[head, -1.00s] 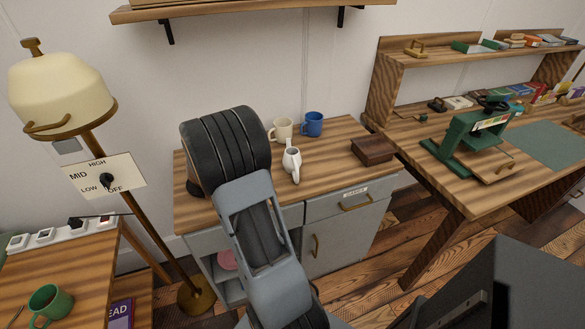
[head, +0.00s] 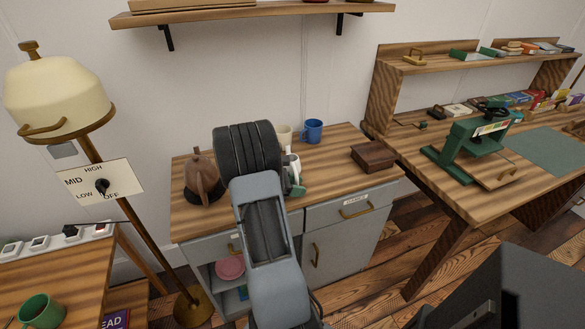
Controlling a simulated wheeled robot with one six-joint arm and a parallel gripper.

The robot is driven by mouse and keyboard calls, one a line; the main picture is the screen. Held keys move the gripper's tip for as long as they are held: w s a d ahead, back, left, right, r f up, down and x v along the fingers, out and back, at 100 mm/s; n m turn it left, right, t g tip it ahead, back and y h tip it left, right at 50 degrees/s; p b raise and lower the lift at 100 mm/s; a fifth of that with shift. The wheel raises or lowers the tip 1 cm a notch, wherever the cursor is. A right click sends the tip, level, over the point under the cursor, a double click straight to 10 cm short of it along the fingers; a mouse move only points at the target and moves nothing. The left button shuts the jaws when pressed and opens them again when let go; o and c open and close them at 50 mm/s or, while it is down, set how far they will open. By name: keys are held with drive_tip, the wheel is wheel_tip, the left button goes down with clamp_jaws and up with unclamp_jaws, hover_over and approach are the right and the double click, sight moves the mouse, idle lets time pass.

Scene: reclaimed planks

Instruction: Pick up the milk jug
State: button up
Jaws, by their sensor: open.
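The white milk jug (head: 289,159) stands on the wooden top of the grey cabinet (head: 335,153) in the head view. My arm hides its left side and much of its body. Part of my gripper (head: 297,187) shows just in front of the jug, at the right edge of my arm. It is open. Most of the gripper is hidden behind my arm, so I cannot tell whether its fingers are around the jug or beside it.
A cream mug (head: 284,133) and a blue mug (head: 312,131) stand just behind the jug. A brown pot (head: 202,180) stands left of my arm. A dark wooden box (head: 373,155) lies to the right. A shelf (head: 250,12) hangs above.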

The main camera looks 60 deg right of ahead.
drive_tip(key=shift+c, duration=0.2)
clamp_jaws()
drive_tip(key=shift+r, duration=0.15)
idle(0.4)
